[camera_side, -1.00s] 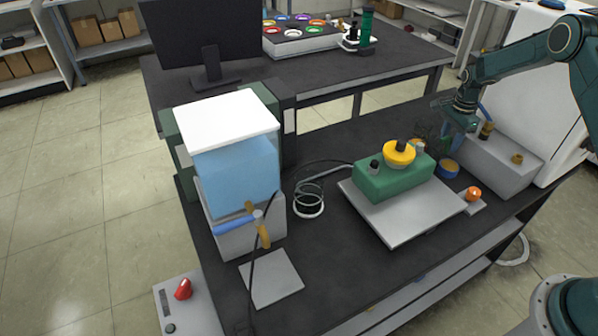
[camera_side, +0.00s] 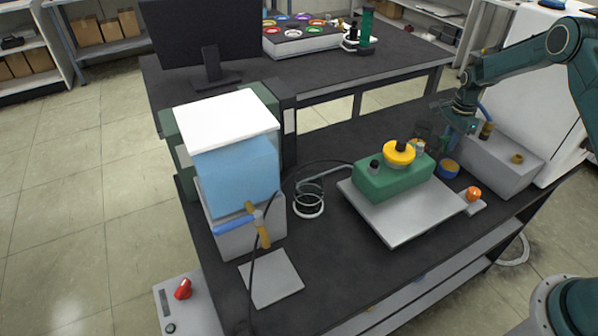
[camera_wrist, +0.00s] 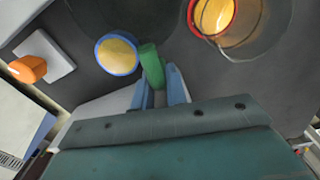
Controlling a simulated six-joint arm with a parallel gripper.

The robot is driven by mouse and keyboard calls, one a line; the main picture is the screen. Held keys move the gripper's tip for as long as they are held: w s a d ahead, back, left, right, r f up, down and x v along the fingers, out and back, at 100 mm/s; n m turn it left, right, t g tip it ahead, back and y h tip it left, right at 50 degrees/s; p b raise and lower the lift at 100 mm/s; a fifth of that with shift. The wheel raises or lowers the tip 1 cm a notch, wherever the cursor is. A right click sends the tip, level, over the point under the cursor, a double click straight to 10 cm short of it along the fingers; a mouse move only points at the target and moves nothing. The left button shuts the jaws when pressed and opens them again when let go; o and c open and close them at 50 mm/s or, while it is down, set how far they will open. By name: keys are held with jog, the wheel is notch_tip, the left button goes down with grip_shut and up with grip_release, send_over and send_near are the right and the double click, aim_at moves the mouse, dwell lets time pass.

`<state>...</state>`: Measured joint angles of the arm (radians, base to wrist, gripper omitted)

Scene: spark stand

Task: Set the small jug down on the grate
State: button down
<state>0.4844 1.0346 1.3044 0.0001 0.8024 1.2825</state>
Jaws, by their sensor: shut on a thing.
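My gripper (camera_side: 463,122) is at the right of the side view, above the bench behind the green box. In the wrist view its blue fingers (camera_wrist: 159,88) are closed on a green upright piece, which looks like the handle of the small jug (camera_wrist: 151,66). The jug's body is hard to make out. A faint, clear outline shows left of my gripper in the side view and around a red-rimmed cup (camera_wrist: 214,14) in the wrist view. A blue-rimmed cup (camera_side: 447,169) with yellow inside is below. I cannot tell which surface is the grate.
A green box with a yellow top (camera_side: 385,182) stands on a pale plate (camera_side: 400,228). An orange knob (camera_side: 474,193) is beside it. A grey machine (camera_side: 497,165) stands right of my gripper. A blue water tank (camera_side: 238,178) is further left.

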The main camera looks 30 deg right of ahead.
jog(key=shift+r, duration=0.1)
notch_tip(320, 180, up, 20)
dwell(0.9)
dwell(0.5)
jog(key=s+a+n, duration=0.2)
jog(key=a+n, duration=0.6)
jog(key=a, duration=0.5)
jog(key=s+a+r+n, duration=0.1)
jog(key=s+a+n, duration=0.1)
jog(key=a+n, duration=0.6)
jog(key=a, duration=0.6)
jog(key=shift+n, duration=0.4)
jog(key=shift+d+r, duration=0.1)
jog(key=shift+d, duration=0.05)
